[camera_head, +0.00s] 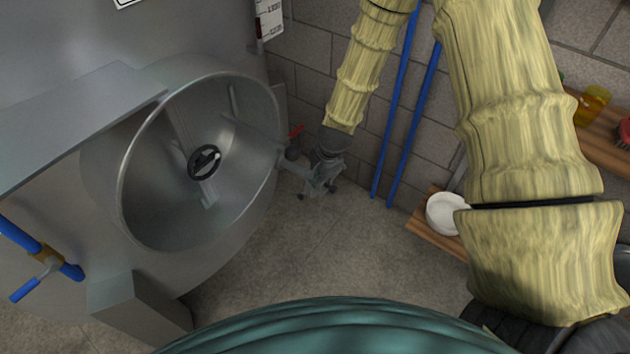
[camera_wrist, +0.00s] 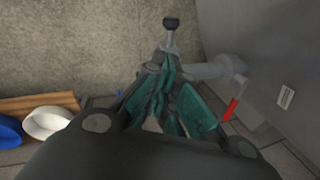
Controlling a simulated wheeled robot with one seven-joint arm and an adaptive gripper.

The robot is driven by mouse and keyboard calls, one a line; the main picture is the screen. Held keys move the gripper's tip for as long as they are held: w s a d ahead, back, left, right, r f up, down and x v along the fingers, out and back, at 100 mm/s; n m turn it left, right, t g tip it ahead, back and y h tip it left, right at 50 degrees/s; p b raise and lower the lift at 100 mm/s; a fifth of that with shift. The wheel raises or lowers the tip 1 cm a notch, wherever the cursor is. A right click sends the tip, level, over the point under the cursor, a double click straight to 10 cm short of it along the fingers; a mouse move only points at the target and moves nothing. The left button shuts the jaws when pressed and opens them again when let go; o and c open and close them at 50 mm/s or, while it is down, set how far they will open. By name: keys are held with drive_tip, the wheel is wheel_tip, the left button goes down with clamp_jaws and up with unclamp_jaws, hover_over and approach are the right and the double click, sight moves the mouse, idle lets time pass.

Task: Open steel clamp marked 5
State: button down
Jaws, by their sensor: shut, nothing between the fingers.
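My gripper (camera_head: 318,182) is at the right side of the steel tank, beside a short outlet fitting. In the wrist view my gripper (camera_wrist: 168,95) has its teal fingers closed together, with nothing seen between them. A steel stem with a dark knob (camera_wrist: 171,24) rises just past the fingertips; it may be part of the clamp, and I cannot tell whether the fingers touch it. A steel pipe (camera_wrist: 215,70) runs from there to the tank wall. No mark 5 is readable in either view, and my fingers hide part of the fitting.
The tank (camera_head: 190,45) has a round recessed door with a black handwheel (camera_head: 205,162). A red lever (camera_wrist: 232,108) hangs by the pipe. Blue pipes (camera_head: 410,120) run down the brick wall. A white bowl (camera_head: 446,213) sits on a wooden shelf. Floor below is clear.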

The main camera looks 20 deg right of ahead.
drive_tip(key=v, duration=0.7)
drive_tip(key=shift+a, duration=0.2)
drive_tip(key=shift+s, duration=0.1)
drive_tip(key=s+a+f+n+g+p, duration=0.1)
drive_tip(key=s+f+n, duration=0.3)
drive_tip(key=s, duration=0.7)
drive_tip(key=s+f+n+g+p, duration=0.1)
drive_tip(key=s+f+n, duration=0.4)
drive_tip(key=s, duration=0.6)
drive_tip(key=s+a+f+n+g+h+p, duration=0.1)
drive_tip(key=s+f+n, duration=0.4)
drive_tip(key=s, duration=0.7)
drive_tip(key=shift+a+f+p, duration=0.3)
drive_tip(key=shift+f+p, duration=0.3)
drive_tip(key=shift+f, duration=0.25)
drive_tip(key=shift+w, duration=0.1)
